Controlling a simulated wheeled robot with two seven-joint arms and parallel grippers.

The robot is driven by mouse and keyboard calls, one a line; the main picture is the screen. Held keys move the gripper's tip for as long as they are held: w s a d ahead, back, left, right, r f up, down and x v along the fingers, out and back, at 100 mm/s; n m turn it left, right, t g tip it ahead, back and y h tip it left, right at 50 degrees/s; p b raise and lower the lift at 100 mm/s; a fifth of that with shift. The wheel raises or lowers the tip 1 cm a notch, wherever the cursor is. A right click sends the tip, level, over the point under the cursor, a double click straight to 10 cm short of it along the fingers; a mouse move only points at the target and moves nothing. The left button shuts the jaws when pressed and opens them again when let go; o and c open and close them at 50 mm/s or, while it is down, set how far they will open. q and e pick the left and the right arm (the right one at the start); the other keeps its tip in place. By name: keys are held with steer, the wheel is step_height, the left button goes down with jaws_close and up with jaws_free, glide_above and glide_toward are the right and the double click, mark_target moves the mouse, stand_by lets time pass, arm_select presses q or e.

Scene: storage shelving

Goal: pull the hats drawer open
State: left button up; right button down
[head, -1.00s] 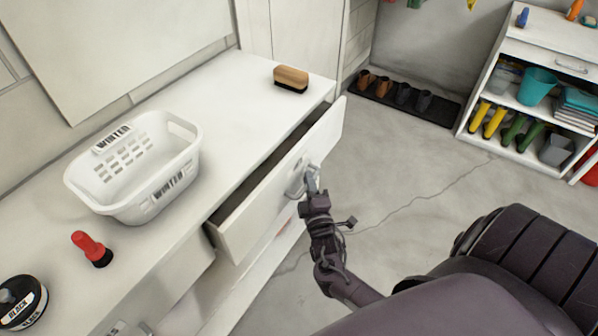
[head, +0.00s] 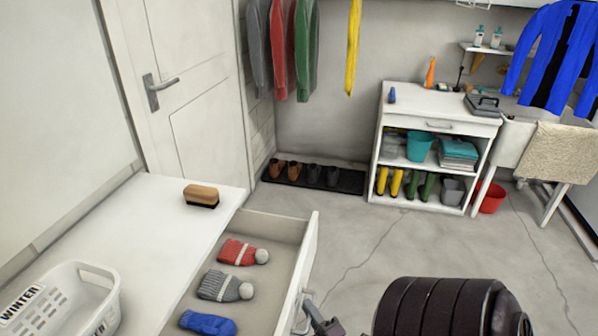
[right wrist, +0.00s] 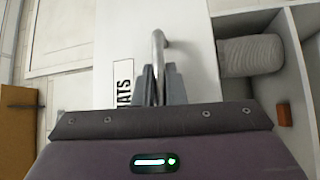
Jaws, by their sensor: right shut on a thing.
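The white hats drawer (head: 309,251) stands pulled out of the white bench. Inside lie a red hat (head: 238,252), a grey hat (head: 222,287) and a blue knitted item (head: 206,322). In the right wrist view a label (right wrist: 123,83) on the drawer front is partly hidden and reads "ATS". My right gripper (right wrist: 159,88) is shut on the metal drawer handle (right wrist: 159,45). In the head view this gripper (head: 318,318) shows only in part at the bottom edge, by the handle. My left gripper is not in view.
A brush (head: 201,196) and a white WINTER basket (head: 62,300) stand on the bench top (head: 150,215). A shoe mat (head: 345,183) lies by the back wall. A white shelf unit (head: 440,117) stands at the back right.

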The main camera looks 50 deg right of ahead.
steer(key=shift+s, duration=0.2)
steer(key=c, duration=1.5)
jaws_free()
steer(key=v, duration=0.7)
steer(key=shift+s+b, duration=0.35)
steer(key=shift+b, duration=0.1)
steer(key=shift+a+f, duration=0.1)
steer(key=shift+f, duration=0.05)
